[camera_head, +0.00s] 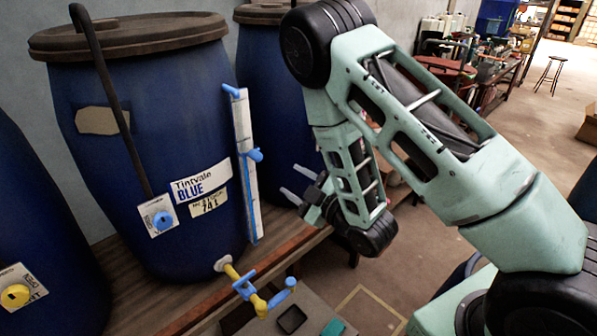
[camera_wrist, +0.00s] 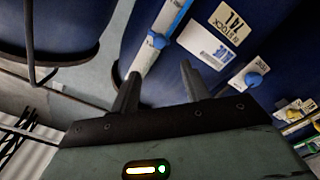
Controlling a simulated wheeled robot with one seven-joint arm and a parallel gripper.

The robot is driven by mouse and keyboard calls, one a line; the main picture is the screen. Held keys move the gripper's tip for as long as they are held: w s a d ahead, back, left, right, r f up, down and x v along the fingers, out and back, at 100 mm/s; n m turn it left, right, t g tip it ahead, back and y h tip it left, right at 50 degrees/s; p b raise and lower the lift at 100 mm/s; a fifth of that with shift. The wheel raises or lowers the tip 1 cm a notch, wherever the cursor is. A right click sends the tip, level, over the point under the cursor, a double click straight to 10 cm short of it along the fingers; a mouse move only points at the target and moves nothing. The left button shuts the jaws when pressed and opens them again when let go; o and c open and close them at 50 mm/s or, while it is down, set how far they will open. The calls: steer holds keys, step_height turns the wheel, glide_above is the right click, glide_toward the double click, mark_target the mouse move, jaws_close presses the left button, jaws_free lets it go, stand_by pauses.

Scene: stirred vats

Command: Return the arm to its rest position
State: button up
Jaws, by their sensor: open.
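My gripper (camera_head: 294,184) is open and empty in the head view, with its two pale fingers pointing left toward the blue vats. My arm is bent, with the elbow raised high and the forearm hanging down. In the wrist view the open fingers of my gripper (camera_wrist: 158,90) show with nothing between them. The blue vat (camera_head: 150,120) labelled "Tintvale BLUE" stands to the left of my gripper, apart from it. Its white gauge strip (camera_head: 244,165) with blue fittings is the nearest part to the fingers. The strip shows tilted in the wrist view (camera_wrist: 165,25).
A second blue vat (camera_head: 268,85) stands behind my gripper, and another vat (camera_head: 35,240) is at the left edge. A blue and yellow tap (camera_head: 256,290) juts out over the wooden shelf edge (camera_head: 300,243). Workbenches and a stool (camera_head: 549,75) are far right, with open floor.

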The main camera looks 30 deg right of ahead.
steer(key=shift+s+d, duration=0.1)
steer(key=shift+s, duration=0.1)
stand_by(0.6)
steer(key=s+a+f+m+g+h+b, duration=0.1)
steer(key=s+a+f+m+g+b, duration=0.15)
steer(key=a+g, duration=0.3)
steer(key=s+a+f+m+g+b, duration=0.2)
steer(key=s+a+g+b, duration=0.15)
steer(key=a, duration=0.25)
steer(key=s+r+g+h+b, duration=0.1)
steer(key=s+g, duration=0.3)
steer(key=s, duration=0.7)
steer(key=s+r+g+h+b, duration=0.2)
steer(key=s+g+h+b, duration=0.1)
steer(key=s, duration=0.7)
steer(key=shift+s+d+r+g+b, duration=0.2)
steer(key=shift+s+d+g+b, duration=0.15)
steer(key=shift+g, duration=0.25)
